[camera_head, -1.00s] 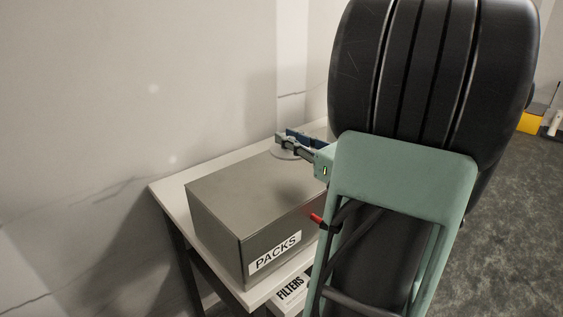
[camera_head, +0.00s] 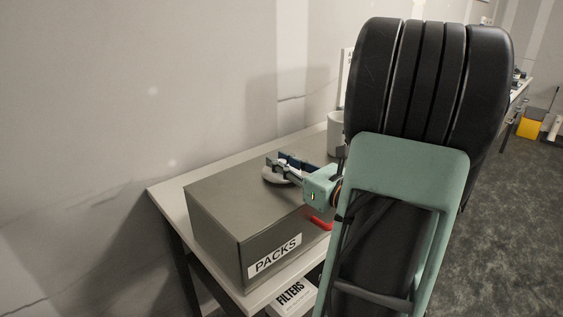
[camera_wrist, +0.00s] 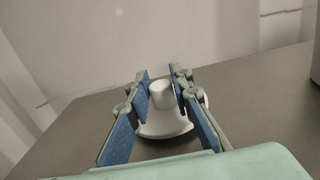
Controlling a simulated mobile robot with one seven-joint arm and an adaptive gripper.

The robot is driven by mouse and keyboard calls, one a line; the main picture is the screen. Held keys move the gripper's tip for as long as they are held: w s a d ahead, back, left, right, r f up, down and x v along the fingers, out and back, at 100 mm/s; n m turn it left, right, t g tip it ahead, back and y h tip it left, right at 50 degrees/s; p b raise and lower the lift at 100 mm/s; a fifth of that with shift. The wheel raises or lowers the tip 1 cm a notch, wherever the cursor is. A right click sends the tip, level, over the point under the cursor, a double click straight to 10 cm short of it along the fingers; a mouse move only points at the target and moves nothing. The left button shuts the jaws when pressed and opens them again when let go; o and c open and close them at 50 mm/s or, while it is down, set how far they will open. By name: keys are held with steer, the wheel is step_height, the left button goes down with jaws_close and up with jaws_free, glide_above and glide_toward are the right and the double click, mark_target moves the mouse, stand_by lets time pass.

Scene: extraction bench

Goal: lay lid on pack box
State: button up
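The pack box (camera_head: 215,225) is a grey box labelled PACKS, standing on a pale table with a flat, plain top. The lid (camera_head: 281,174) is a small white round piece over the right part of the box top. My gripper (camera_head: 289,164) is above it. The right finger hides part of the rim.
A white pot (camera_head: 335,135) stands behind the box, beside my arm; a white cylinder edge (camera_wrist: 316,65) also shows at the right of the wrist view. A box labelled FILTERS (camera_head: 292,297) is below the table (camera_head: 168,199). The wall is close behind the table.

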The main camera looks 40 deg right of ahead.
steer(key=shift+o, duration=1.3)
steer(key=shift+r, duration=0.15)
steer(key=shift+s+d, duration=0.1)
steer(key=shift+s, duration=0.1)
steer(key=s, duration=1.1)
steer(key=shift+s+d+p, duration=0.3)
steer(key=shift+d, duration=0.05)
steer(key=shift+w, duration=0.1)
